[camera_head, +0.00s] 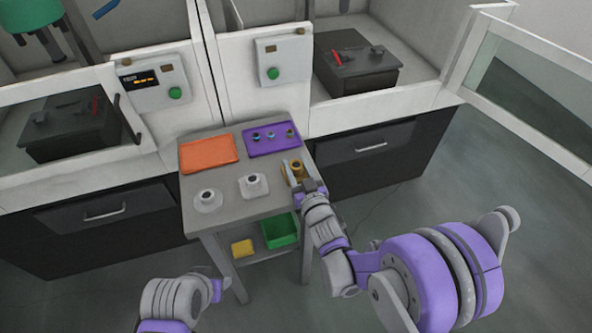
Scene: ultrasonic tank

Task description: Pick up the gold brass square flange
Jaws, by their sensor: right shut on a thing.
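The gold brass square flange (297,167) is at the right edge of the small grey table, partly hidden by my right gripper. My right gripper (296,174) is shut on the flange, with its fingers on either side of it. I cannot tell whether the flange touches the tabletop. My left gripper (217,290) is low at the bottom of the view, in front of the table and away from the flange. Its fingers are too small to read.
The grey table (225,218) also holds an orange tray (208,153), a purple tray (271,139) with several small rings, a round white flange (207,200) and a square white flange (253,185). A green bin (280,231) and yellow block (242,248) sit below. Cabinets stand behind.

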